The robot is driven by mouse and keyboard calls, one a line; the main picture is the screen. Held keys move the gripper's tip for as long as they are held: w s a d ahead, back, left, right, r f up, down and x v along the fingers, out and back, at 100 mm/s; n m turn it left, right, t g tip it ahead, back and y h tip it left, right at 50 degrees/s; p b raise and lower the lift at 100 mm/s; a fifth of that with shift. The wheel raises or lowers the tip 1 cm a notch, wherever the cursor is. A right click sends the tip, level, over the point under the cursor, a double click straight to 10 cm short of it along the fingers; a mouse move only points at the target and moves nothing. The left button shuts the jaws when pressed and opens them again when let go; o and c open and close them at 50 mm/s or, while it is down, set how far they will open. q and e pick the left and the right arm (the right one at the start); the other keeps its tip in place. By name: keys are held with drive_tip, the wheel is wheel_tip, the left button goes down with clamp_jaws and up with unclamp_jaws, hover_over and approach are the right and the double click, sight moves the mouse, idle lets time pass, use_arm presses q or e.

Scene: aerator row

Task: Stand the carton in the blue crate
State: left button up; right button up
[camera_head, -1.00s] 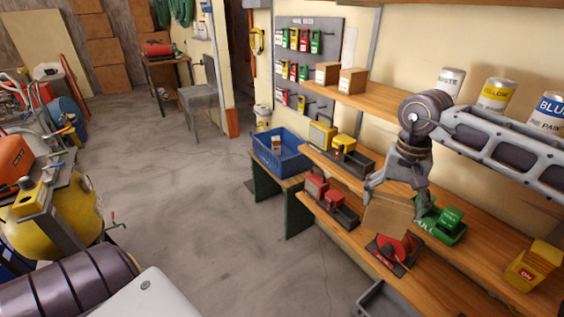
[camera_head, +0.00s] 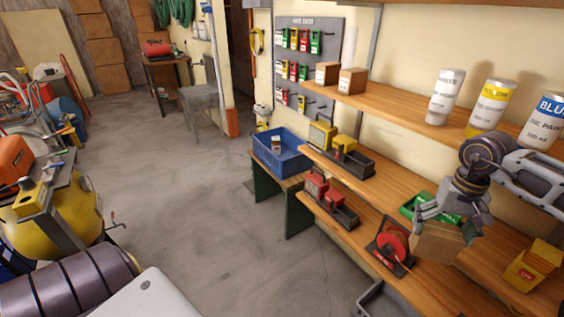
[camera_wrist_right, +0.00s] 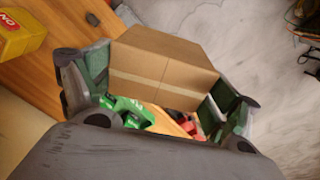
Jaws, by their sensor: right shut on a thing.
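A brown cardboard carton (camera_head: 436,243) is held in my right gripper (camera_head: 448,215), above the lower wooden shelf at the right. In the right wrist view the carton (camera_wrist_right: 160,68) sits between the two fingers of the gripper (camera_wrist_right: 155,85), which is shut on it. The blue crate (camera_head: 279,155) stands on a low bench left of the shelves, well away from the carton. A small white and brown box (camera_head: 276,145) stands inside the crate. My left gripper is not in view.
Red and yellow devices in dark trays (camera_head: 342,160) line the shelves between crate and carton. A green tray (camera_head: 424,206), a red reel (camera_head: 392,248) and a yellow bin (camera_head: 533,265) are near my right gripper.

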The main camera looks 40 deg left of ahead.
drive_tip(key=s+d+f+m, duration=0.1)
drive_tip(key=s+d+f, duration=0.1)
drive_tip(key=d+f, duration=0.4)
drive_tip(key=s+d+f+m, duration=0.1)
drive_tip(key=d+f+m, duration=0.1)
drive_tip(key=d+f, duration=0.5)
drive_tip(key=shift+s+d, duration=0.35)
drive_tip(key=shift+d, duration=0.85)
drive_tip(key=shift+f, duration=0.2)
drive_tip(key=shift+w+a, duration=0.25)
drive_tip(key=shift+a, duration=0.4)
drive_tip(key=shift+a, duration=0.1)
